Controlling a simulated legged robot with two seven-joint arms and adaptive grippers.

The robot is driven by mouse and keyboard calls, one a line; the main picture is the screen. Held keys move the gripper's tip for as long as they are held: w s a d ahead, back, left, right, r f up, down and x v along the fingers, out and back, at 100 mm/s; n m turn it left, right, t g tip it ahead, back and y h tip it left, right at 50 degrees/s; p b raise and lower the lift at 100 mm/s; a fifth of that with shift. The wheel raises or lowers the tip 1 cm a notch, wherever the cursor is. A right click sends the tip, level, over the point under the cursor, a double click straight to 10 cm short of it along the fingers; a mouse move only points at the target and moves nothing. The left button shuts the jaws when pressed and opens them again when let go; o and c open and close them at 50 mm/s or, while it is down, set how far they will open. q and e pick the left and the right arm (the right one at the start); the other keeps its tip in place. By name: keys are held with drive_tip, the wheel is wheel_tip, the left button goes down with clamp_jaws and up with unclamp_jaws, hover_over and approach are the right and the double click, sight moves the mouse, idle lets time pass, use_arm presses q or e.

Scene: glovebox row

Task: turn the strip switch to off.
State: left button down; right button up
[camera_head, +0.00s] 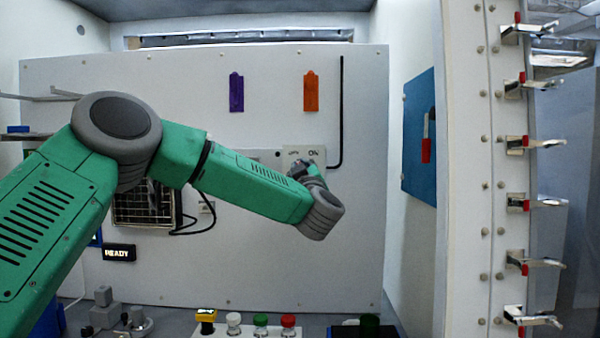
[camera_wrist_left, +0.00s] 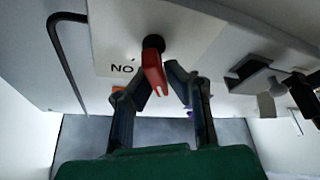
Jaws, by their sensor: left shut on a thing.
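The strip switch is on a pale plate (camera_head: 291,159) on the back wall panel, with small labels along its top; the right one reads ON. In the left wrist view, the plate (camera_wrist_left: 190,30) appears upside down, with a dark pivot and a red lever (camera_wrist_left: 153,70). The lever points down the picture, just right of the ON label (camera_wrist_left: 122,70). My left gripper (camera_head: 306,169) is at the plate in the head view, its arm hiding the lever. Its fingers (camera_wrist_left: 160,78) are shut on the red lever. The other label is hidden in the wrist view. My right gripper is not in view.
A purple tag (camera_head: 236,92) and an orange tag (camera_head: 310,91) hang above the switch. A black cable (camera_head: 341,115) runs down right of it. A blue panel with a red handle (camera_head: 426,150) is on the right wall. Coloured knobs (camera_head: 260,324) stand below.

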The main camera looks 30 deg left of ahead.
use_arm(q)
drive_tip(key=shift+f, duration=0.5)
drive_tip(key=c, duration=1.6)
unclamp_jaws()
drive_tip(key=shift+w+r, duration=0.1)
drive_tip(key=shift+r, duration=0.15)
drive_tip(key=shift+d, duration=0.1)
drive_tip(key=v, duration=1.2)
